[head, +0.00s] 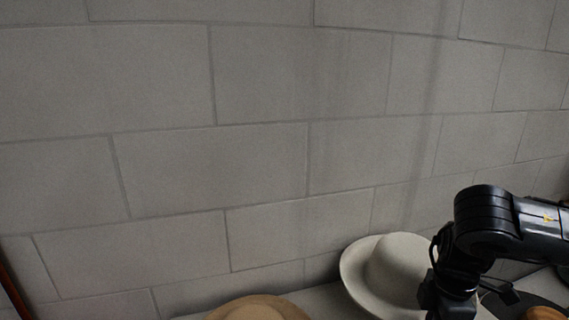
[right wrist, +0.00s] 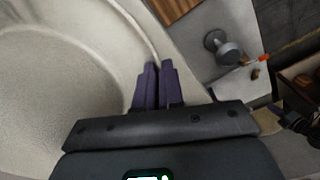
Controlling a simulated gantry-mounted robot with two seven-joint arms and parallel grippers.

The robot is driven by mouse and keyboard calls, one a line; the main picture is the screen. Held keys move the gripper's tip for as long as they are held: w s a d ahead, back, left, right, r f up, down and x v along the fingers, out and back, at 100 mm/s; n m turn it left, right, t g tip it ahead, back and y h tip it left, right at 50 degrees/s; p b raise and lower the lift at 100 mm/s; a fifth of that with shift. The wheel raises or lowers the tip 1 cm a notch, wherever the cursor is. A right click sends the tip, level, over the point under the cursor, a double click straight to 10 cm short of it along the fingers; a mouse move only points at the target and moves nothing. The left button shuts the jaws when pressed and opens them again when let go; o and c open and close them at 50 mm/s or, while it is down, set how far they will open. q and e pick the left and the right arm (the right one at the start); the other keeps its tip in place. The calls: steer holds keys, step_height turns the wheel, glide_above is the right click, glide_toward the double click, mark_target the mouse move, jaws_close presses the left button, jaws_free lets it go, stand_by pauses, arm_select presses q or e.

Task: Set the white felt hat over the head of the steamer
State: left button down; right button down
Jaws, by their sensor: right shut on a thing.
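The white felt hat (head: 392,268) is at the lower right of the head view, tilted, with its crown partly behind my right arm. In the right wrist view its pale brim and crown (right wrist: 60,85) fill the left side. My right gripper (right wrist: 158,70) is shut on the brim edge, one purple finger on each side of it. In the head view its fingers are hidden or below the frame. A grey metal piece with a round head (right wrist: 222,47) stands beyond the brim; I cannot tell whether it is the steamer. My left gripper is not in view.
A tan hat (head: 255,309) shows at the bottom edge of the head view. A grey block wall (head: 260,160) stands behind. A dark round thing with an orange-brown piece (head: 545,313) is at the lower right. In the wrist view, a brown wooden piece (right wrist: 172,9) lies at the top.

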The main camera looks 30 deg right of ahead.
step_height(320, 180, down, 10)
steer(key=shift+s+f+p, duration=0.1)
steer(key=shift+f+p, duration=0.05)
steer(key=shift+p, duration=0.7)
steer(key=shift+w+f+p, duration=0.2)
steer(key=shift+f+p, duration=0.2)
steer(key=shift+f, duration=0.05)
steer(key=shift+w+r, duration=0.1)
steer(key=shift+w, duration=0.05)
steer(key=shift+r+b, duration=0.3)
steer(key=shift+r, duration=0.4)
